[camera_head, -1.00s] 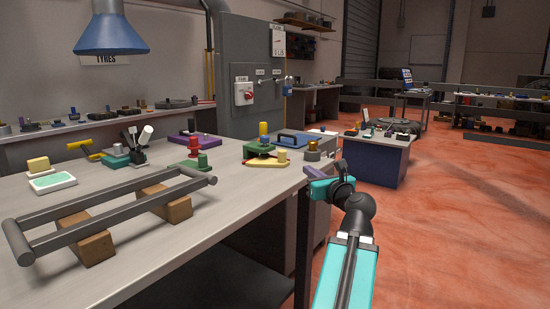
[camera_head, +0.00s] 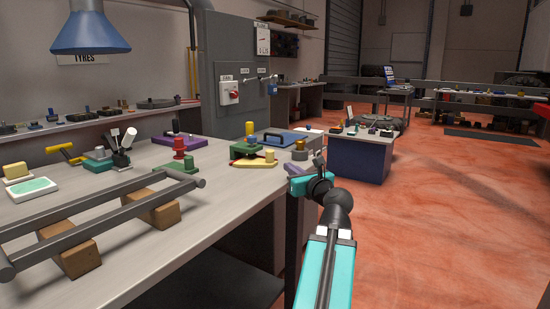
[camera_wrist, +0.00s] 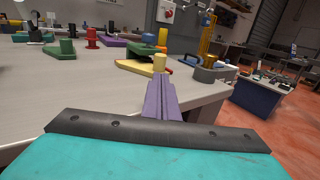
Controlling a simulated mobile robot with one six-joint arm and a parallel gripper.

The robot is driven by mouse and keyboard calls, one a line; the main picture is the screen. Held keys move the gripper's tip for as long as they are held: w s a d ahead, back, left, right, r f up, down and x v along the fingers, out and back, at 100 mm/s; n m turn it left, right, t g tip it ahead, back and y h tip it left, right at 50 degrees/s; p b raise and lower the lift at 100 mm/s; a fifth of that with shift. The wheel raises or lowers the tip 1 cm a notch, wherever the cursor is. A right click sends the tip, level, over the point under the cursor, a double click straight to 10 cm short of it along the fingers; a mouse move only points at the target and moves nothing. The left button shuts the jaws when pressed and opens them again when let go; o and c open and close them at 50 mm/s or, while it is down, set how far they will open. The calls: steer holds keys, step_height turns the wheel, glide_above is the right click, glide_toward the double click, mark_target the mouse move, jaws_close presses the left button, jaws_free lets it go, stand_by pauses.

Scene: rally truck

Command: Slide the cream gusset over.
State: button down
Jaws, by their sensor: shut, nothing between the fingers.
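The cream gusset (camera_head: 254,164) is a flat, pale yellow, roughly triangular plate with a pale upright knob. It lies on the grey workbench (camera_head: 222,213) near its right end, beside a green part (camera_head: 246,150) with blue and yellow pieces. In the wrist view, the gusset (camera_wrist: 136,67) is beyond the fingers, and its knob shows just above their tips. My gripper (camera_head: 291,168) has purple fingers, shut and empty, at the bench's right edge. It appears apart from the gusset, to its right. The wrist view shows the closed fingers (camera_wrist: 161,92) pointing toward the knob.
A grey rail frame on wooden blocks (camera_head: 152,212) fills the front left. Bare bench lies before the gusset.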

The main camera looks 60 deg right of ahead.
mark_target(271, 155)
steer(key=shift+w+d+r+p, duration=0.25)
steer(key=shift+w+p, duration=0.1)
steer(key=shift+p, duration=0.55)
steer(key=p, duration=0.4)
steer(key=shift+w+d, duration=0.3)
steer(key=shift+w, duration=0.1)
steer(key=w+p, duration=0.1)
steer(key=p, duration=0.7)
steer(key=shift+d, duration=0.3)
steer(key=shift+f+x, duration=0.2)
steer(key=shift+x, duration=4.2)
steer(key=shift+d, duration=0.1)
steer(key=shift+w, duration=0.15)
steer(key=shift+w+d+r, duration=0.15)
steer(key=shift+w+d, duration=0.15)
steer(key=shift+w, duration=0.4)
